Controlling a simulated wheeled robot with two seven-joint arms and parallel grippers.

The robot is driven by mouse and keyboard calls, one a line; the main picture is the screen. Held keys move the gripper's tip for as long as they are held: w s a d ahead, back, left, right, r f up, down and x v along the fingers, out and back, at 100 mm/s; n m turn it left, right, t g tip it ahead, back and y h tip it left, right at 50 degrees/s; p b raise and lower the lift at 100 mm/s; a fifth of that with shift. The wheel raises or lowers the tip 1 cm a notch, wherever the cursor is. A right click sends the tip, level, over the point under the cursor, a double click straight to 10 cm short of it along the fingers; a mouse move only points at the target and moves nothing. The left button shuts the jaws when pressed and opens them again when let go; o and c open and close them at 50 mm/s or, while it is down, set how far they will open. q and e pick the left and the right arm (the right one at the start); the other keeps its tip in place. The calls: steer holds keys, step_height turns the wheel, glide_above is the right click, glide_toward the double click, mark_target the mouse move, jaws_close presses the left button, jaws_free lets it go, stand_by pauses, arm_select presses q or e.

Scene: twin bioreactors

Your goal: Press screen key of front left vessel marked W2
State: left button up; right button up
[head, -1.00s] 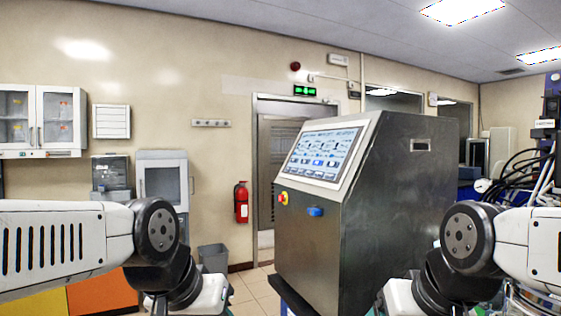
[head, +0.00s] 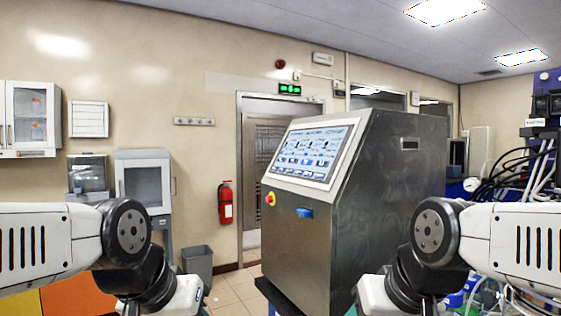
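A steel control cabinet (head: 360,220) stands ahead, a little right of centre. Its sloped touch screen (head: 311,155) is lit and shows rows of small drawings with blue and white keys. The lettering is too small to read, so I cannot tell which key belongs to the vessel marked W2. The cabinet front carries a red and yellow stop button (head: 270,199) and a blue switch (head: 304,213). Both of my arms reach in from the sides at the bottom, but their grippers are below the picture. Neither arm touches the cabinet.
Hoses and dark equipment (head: 520,165) crowd the right side, behind my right arm. A grey bin (head: 197,262), a red extinguisher (head: 226,203) and a grey cabinet (head: 145,183) stand along the back wall. Tiled floor (head: 232,291) is open left of the control cabinet.

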jaws_close()
stand_by(1.4)
